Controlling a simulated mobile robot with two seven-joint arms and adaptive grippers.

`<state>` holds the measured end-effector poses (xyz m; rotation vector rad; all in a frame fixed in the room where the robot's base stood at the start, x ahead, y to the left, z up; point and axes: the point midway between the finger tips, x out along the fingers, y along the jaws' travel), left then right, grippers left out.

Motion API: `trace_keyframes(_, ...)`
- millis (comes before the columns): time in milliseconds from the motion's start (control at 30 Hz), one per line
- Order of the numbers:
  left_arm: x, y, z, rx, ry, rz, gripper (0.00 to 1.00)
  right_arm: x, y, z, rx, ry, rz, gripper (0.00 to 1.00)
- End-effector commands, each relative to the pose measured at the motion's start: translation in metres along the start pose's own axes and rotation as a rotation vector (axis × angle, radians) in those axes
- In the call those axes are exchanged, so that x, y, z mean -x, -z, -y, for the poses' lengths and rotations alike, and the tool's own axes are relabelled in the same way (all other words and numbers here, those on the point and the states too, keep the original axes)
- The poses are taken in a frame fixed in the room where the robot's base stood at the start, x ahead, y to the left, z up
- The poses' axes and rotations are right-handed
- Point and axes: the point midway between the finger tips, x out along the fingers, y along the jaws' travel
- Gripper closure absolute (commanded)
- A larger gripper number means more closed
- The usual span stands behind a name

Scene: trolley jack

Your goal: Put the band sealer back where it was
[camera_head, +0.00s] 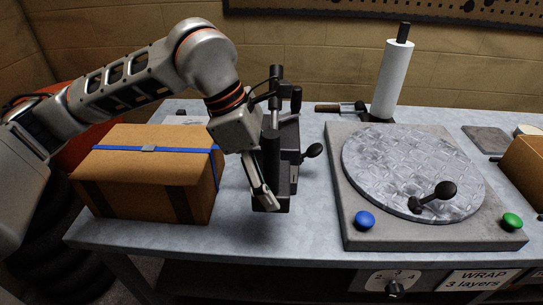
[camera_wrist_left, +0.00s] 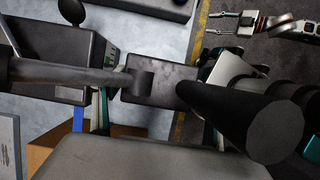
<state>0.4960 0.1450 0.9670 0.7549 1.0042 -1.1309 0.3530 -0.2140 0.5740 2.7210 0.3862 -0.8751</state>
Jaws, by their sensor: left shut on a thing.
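The band sealer (camera_head: 288,150) is a dark grey and black tool with levers and round knobs. In the head view it is upright over the table, between the strapped box and the turntable. Whether its base touches the table is hard to tell. My left gripper (camera_head: 264,190) reaches down on its left side and is shut on it. In the left wrist view the sealer's dark body (camera_wrist_left: 160,85) and black handle (camera_wrist_left: 240,110) fill the middle, and hide most of the fingers. My right gripper (camera_wrist_left: 225,22) shows there at the top right, empty, with its fingers apart.
A cardboard box (camera_head: 140,165) with a blue strap (camera_head: 190,151) stands close on the left. A turntable (camera_head: 410,170) with a black knob and a white roll (camera_head: 393,80) stand on the right. Bare table shows in front.

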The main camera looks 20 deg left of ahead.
Motion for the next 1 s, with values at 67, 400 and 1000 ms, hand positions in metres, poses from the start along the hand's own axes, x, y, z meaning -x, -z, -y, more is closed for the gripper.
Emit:
trace_keyframes(67,-0.014,0.005,-0.001,-0.001,-0.002,0.004,0.83,-0.001,-0.003,0.0,0.002,-0.001,0.003,0.62)
trace_keyframes(400,-0.048,0.019,-0.002,-0.002,-0.007,0.005,0.83,-0.003,0.002,-0.004,0.006,-0.007,-0.008,0.62)
trace_keyframes(1000,-0.089,0.036,-0.002,-0.003,-0.008,0.006,0.83,-0.006,-0.005,-0.002,0.007,-0.006,0.0,0.62)
